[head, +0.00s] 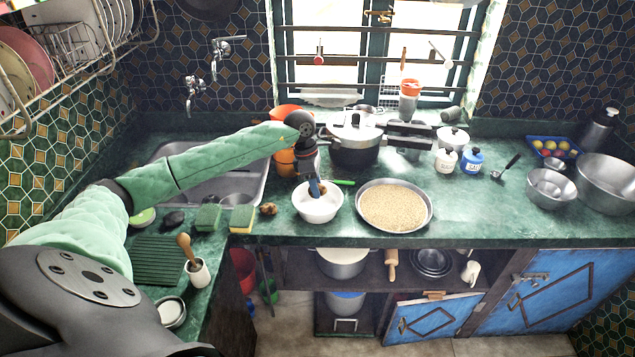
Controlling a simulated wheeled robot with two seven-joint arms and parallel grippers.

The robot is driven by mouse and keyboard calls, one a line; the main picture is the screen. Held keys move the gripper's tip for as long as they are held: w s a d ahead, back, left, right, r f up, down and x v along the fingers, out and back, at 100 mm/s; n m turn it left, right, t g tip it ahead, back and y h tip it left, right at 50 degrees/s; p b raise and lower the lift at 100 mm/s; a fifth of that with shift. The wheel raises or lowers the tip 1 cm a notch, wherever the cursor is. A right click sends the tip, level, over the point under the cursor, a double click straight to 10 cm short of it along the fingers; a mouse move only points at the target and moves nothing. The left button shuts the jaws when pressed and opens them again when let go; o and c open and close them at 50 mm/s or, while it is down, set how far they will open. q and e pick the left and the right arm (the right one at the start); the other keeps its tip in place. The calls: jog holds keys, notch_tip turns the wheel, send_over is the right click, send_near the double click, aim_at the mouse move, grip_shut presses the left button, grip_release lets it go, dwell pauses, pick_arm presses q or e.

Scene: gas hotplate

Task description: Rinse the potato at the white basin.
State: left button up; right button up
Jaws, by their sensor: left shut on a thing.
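The white basin (318,211) is a small round bowl on the green counter, left of a wide steel tray of grain. My left gripper (318,190) reaches in from the left and points down into the basin's mouth. It is shut on the potato (322,188), a small brown lump largely hidden by the fingers. The potato is at about the height of the basin's rim. I cannot tell whether it touches the water or the basin's inside. My right gripper is out of the picture.
The grain tray (394,205) stands close to the right of the basin. A pressure cooker (356,140) stands behind. A brown lump (268,209) and sponges (208,217) lie left, in front of the sink (237,188). The counter's front edge is near the basin.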

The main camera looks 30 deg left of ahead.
pick_arm(q)
notch_tip(320, 180, down, 2)
jog(key=shift+f, duration=0.15)
notch_tip(320, 180, down, 2)
jog(key=shift+f+b, duration=0.3)
jog(key=shift+f, duration=1.4)
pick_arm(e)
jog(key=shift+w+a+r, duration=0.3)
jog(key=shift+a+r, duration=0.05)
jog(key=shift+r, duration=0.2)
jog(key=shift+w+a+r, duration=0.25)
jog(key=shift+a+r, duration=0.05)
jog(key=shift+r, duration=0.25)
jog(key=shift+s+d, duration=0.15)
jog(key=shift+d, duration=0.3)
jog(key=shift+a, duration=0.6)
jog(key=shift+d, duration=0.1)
